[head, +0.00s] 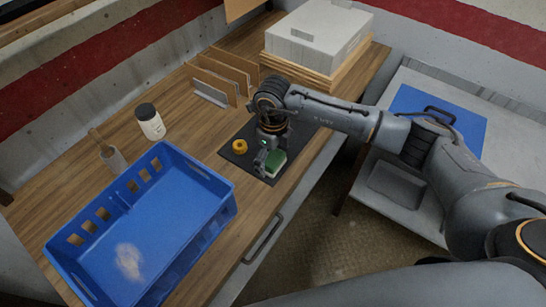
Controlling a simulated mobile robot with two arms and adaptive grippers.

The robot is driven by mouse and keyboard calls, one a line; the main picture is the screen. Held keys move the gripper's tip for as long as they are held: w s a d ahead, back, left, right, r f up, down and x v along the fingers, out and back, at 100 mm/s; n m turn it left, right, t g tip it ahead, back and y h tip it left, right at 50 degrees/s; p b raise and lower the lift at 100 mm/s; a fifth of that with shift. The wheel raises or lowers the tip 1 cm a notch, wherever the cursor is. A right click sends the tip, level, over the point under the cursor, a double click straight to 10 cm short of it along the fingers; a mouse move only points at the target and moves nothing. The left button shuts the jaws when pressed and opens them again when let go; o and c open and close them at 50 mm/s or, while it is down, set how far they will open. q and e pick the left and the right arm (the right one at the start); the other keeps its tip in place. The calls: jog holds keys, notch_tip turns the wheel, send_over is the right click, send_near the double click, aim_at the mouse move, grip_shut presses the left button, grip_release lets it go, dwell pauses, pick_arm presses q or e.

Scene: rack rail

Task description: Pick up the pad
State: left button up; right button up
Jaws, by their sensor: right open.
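The pad (277,161) is a small block with a green top and a pale lower layer. It lies on a dark mat (229,154) on the wooden workbench. My right gripper (263,168) points down over the mat, at the pad's left side, and hides part of it. Its jaws are open and the pad is not held. I cannot tell whether a finger touches the pad. My left gripper is not in view.
A blue crate (205,176), a white jar (151,125) and a wooden-handled tool (112,158) stand farther left. Wooden dividers (217,79) and a grey box (318,38) are behind.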

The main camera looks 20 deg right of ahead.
jog(key=shift+f, duration=0.2)
jog(key=c, duration=1.3)
jog(key=shift+c, duration=0.2)
jog(key=shift+w+r, duration=0.1)
jog(key=shift+r, duration=0.55)
jog(key=s+d+r+b, duration=0.1)
jog(key=s+r+b, duration=0.4)
jog(key=s+r, duration=0.6)
jog(key=s, duration=0.3)
jog(key=shift+r, duration=0.4)
jog(key=shift+d, duration=0.1)
